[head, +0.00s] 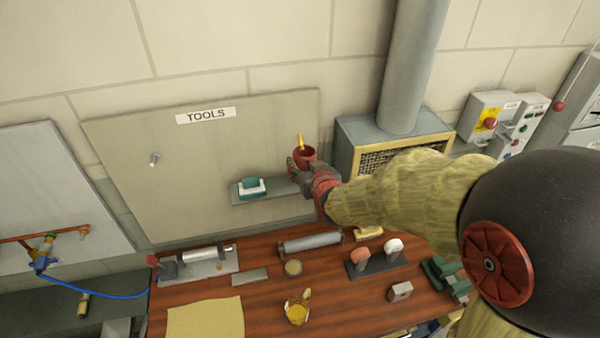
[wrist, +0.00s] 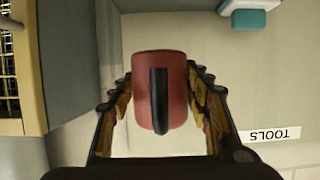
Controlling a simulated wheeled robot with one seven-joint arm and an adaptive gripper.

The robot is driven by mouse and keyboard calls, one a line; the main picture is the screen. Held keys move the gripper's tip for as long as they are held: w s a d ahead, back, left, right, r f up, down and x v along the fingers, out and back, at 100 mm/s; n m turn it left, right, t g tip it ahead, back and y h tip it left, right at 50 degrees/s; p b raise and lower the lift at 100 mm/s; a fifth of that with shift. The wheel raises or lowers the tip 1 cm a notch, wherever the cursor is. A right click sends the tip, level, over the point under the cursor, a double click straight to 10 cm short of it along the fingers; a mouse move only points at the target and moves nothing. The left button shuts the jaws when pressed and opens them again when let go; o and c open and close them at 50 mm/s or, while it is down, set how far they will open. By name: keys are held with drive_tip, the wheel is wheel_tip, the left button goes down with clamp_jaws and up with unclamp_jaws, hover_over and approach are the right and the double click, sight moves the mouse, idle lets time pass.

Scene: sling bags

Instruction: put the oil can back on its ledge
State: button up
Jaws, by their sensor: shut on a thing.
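The oil can (head: 307,156) is a small red can with a yellow spout pointing up in the head view. In the wrist view the red can (wrist: 142,92) shows a dark handle or strip facing the camera. My gripper (head: 300,172) is shut on it, with a finger on each side in the wrist view (wrist: 160,90). The ledge (head: 283,194) is a grey shelf on the tool board. The can appears upright near and above the ledge's right end; my gripper hides its lower part, so I cannot tell whether it touches the ledge.
A teal and white object (head: 251,187) sits on the ledge's left part. A grey box with a mesh front (head: 385,150) stands just right of the board, with a pipe above. The wooden bench (head: 260,297) below holds several tools. The ledge between the teal object and my gripper is bare.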

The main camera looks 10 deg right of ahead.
drive_tip(key=w+f, duration=0.3)
drive_tip(key=w, duration=0.1)
drive_tip(key=w+f, duration=0.2)
drive_tip(key=shift+d+f+p, duration=0.25)
drive_tip(key=shift+f+p, duration=0.1)
drive_tip(key=shift+p, duration=0.05)
drive_tip(key=shift+w+f, duration=0.5)
drive_tip(key=shift+f, duration=0.15)
drive_tip(key=shift+f+p, duration=0.4)
drive_tip(key=shift+f, duration=1)
drive_tip(key=shift+f, duration=0.15)
drive_tip(key=o, duration=1.2)
drive_tip(key=shift+o, duration=0.7)
